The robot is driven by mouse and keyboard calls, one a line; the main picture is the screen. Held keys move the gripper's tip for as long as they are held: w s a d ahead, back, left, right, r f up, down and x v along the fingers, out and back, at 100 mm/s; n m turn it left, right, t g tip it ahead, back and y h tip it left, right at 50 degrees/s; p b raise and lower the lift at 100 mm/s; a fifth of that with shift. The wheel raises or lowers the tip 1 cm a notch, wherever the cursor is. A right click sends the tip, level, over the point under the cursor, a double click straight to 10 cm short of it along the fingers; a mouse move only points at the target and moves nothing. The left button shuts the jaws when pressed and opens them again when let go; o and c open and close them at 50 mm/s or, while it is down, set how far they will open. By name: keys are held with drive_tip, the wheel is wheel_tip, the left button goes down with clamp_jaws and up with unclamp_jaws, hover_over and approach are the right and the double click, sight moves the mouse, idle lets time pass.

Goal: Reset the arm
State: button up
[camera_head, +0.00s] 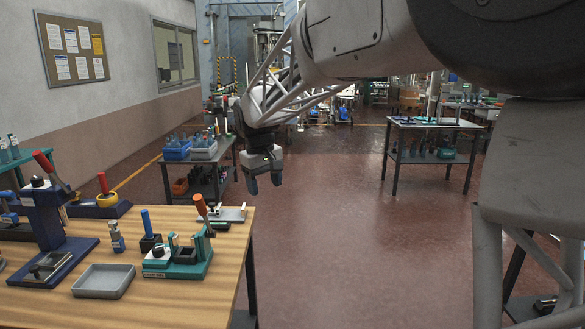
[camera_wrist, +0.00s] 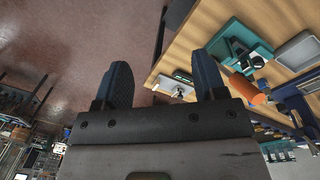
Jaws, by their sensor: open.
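My gripper (camera_head: 264,178) hangs at the end of my arm, pointing down, in the middle of the head view. It is over the open floor, just right of the wooden table's (camera_head: 236,236) far right corner, and touches nothing there. In the wrist view my gripper (camera_wrist: 160,84) shows two dark blue fingers standing apart with nothing between them. The bare reddish floor and the table edge lie beyond the fingertips.
The table holds a teal fixture (camera_head: 190,262), a grey tray (camera_head: 104,280), a dark blue press (camera_head: 48,225) and an orange-handled tool (camera_head: 201,208). Another bench (camera_head: 436,124) stands back right. The middle floor is clear.

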drive_tip(key=s+d+m, duration=0.4)
drive_tip(key=s+d, duration=1.3)
drive_tip(key=s, duration=0.3)
drive_tip(key=s+d+f+m, duration=0.1)
drive_tip(key=s+d+f, duration=0.2)
drive_tip(key=s, duration=0.4)
drive_tip(key=s+d+f+m+t, duration=0.1)
drive_tip(key=s+d+f, duration=0.2)
drive_tip(key=s, duration=0.4)
drive_tip(key=s+d+f+m, duration=0.1)
drive_tip(key=s+d+f, duration=0.1)
drive_tip(key=s, duration=0.5)
drive_tip(key=shift+d+f+m+t+y, duration=0.3)
drive_tip(key=shift+d+f+t+y, duration=0.1)
drive_tip(key=shift+d, duration=0.05)
